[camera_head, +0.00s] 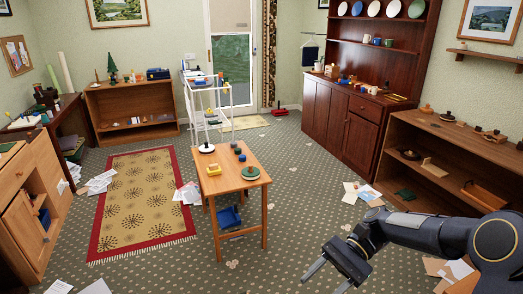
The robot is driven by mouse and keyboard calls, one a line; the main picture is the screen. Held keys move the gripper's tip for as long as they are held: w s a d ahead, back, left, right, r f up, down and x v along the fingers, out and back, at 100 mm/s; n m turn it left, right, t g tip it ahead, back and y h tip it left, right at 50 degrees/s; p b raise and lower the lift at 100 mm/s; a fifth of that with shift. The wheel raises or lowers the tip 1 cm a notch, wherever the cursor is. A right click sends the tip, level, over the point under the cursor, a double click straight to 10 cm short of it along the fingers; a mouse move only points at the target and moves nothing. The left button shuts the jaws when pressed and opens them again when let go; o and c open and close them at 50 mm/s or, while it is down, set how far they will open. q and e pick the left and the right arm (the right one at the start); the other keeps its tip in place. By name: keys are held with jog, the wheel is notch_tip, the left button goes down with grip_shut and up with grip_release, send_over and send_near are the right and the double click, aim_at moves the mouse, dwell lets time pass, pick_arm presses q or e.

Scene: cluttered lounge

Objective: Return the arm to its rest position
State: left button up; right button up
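My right arm (412,229) comes in from the lower right. Its dark gripper (328,276) reaches out low over the patterned carpet, right of the small wooden table. The two fingers are spread apart with nothing visible between them, though the lower finger runs to the picture's bottom edge. My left gripper and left arm are not in view.
The small wooden table (232,182) holds a green round item (250,173) and small pieces. A low shelf unit (440,165) stands right, near my arm. Papers (362,192) lie on the carpet. A red-bordered rug (140,205) is left. Carpet around my gripper is mostly clear.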

jog(key=s+d+r+n+t+h, duration=0.1)
jog(key=s+d+n+t+h, duration=0.2)
jog(key=s+t, duration=0.3)
jog(key=s+d+r+n+t+h, duration=0.2)
jog(key=s+t, duration=0.5)
jog(key=s, duration=0.4)
jog(key=d+n+h, duration=0.1)
jog(key=n+h, duration=0.1)
jog(key=shift+d+r+h, duration=0.3)
jog(key=shift+d+h, duration=0.05)
jog(key=shift+h, duration=0.05)
